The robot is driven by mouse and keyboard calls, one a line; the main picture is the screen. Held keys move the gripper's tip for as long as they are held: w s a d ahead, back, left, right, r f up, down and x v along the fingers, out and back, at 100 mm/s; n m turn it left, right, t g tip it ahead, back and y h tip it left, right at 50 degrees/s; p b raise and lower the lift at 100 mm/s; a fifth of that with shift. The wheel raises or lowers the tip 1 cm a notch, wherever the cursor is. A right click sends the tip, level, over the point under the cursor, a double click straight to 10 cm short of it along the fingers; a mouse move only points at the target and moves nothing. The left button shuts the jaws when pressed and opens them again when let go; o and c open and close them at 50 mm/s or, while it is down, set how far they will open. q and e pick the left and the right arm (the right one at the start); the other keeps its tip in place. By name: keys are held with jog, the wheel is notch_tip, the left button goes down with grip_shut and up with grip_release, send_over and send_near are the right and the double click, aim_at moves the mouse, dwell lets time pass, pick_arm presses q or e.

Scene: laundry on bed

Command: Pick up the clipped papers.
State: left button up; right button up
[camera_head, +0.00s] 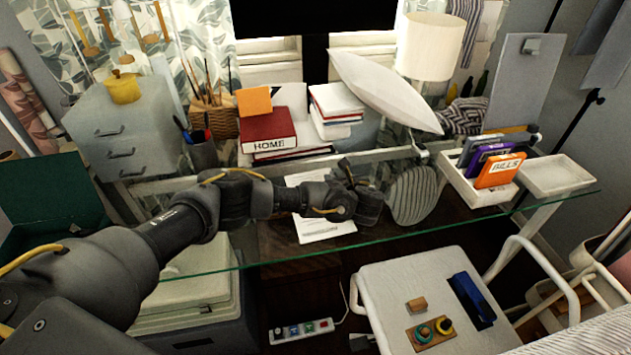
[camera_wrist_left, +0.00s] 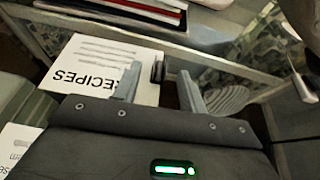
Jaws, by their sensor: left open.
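The clipped papers, a white sheet headed RECIPES (camera_wrist_left: 95,72), lie on the glass desk with a small dark clip (camera_wrist_left: 157,68) at their right edge. In the head view, white paper (camera_head: 322,230) shows below my left arm, which covers part of it; I cannot tell whether it is one sheet or two. My left gripper (camera_head: 360,172) is over the desk at the papers' right side. In the left wrist view its open fingers (camera_wrist_left: 158,88) stand on either side of the clip in the picture, with nothing held. Contact cannot be judged. My right gripper is not in view.
Books (camera_head: 268,133) and a pen cup (camera_head: 202,152) stand behind the papers. A grey striped round object (camera_head: 413,195) is close right of the gripper. A white tray with folders (camera_head: 478,196) stands farther right. Another paper (camera_wrist_left: 18,145) shows at lower left in the wrist view.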

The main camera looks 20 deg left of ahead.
pick_arm(q)
jog(key=shift+w+a+f, duration=0.3)
jog(key=shift+w+a, duration=0.05)
jog(key=shift+w, duration=0.15)
jog(key=shift+w+a+f, duration=0.15)
jog(key=shift+w+a, duration=0.15)
jog(key=shift+w, duration=0.05)
jog(key=c, duration=0.9)
grip_shut()
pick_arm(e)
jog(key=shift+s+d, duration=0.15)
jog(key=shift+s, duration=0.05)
